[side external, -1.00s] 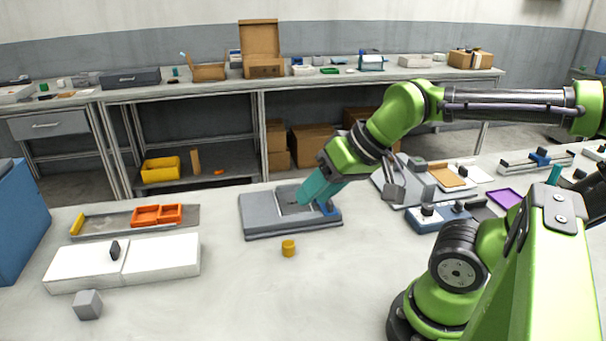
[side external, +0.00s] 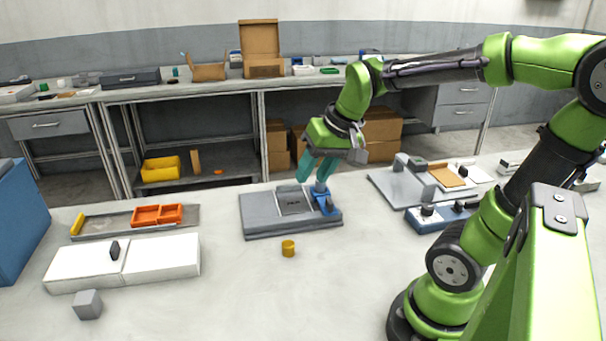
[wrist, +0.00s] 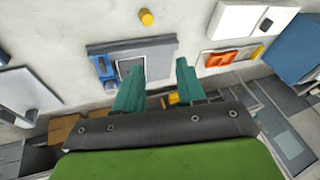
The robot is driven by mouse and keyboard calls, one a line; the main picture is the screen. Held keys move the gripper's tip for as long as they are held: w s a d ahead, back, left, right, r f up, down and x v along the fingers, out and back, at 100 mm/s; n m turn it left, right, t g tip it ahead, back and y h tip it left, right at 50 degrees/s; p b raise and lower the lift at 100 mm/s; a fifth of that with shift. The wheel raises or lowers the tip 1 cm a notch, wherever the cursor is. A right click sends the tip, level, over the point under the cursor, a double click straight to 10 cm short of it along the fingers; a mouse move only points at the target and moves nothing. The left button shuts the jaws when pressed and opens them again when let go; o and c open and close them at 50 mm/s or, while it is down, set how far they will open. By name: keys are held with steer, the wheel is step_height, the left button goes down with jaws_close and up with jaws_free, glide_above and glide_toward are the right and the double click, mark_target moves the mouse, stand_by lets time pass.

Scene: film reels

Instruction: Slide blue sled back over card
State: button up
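The grey imprinter-like base (side external: 262,218) lies on the table with a dark grey card (side external: 292,200) flat in its recessed bed. The blue sled (side external: 326,205) stands at the right end of the base, beside the card rather than over it. In the wrist view the sled (wrist: 103,70) is left of my fingers, and the card is partly hidden by a finger. My gripper (side external: 312,180) has teal fingers spread apart with nothing between them. It is raised above the base, near the sled's upright knob; I cannot tell whether it touches.
A yellow cylinder (side external: 288,248) stands in front of the base. White blocks (side external: 160,257) and a tray with orange bins (side external: 158,214) are at left. A blue device (side external: 432,218) and a grey plate (side external: 388,184) are at right.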

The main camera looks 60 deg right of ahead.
mark_target(330, 200)
steer(key=shift+w+d+f+m+g, duration=0.5)
steer(key=shift+w+d+g, duration=0.65)
steer(key=shift+d, duration=2.85)
steer(key=shift+w+d+f+m+g, duration=0.3)
steer(key=shift+w+d+m+g, duration=0.65)
steer(key=shift+d, duration=3.05)
steer(key=shift+n+g+h, duration=0.25)
steer(key=shift+g+h, duration=0.05)
step_height(330, 200, down, 16)
steer(key=shift+f, duration=0.1)
jaws_close()
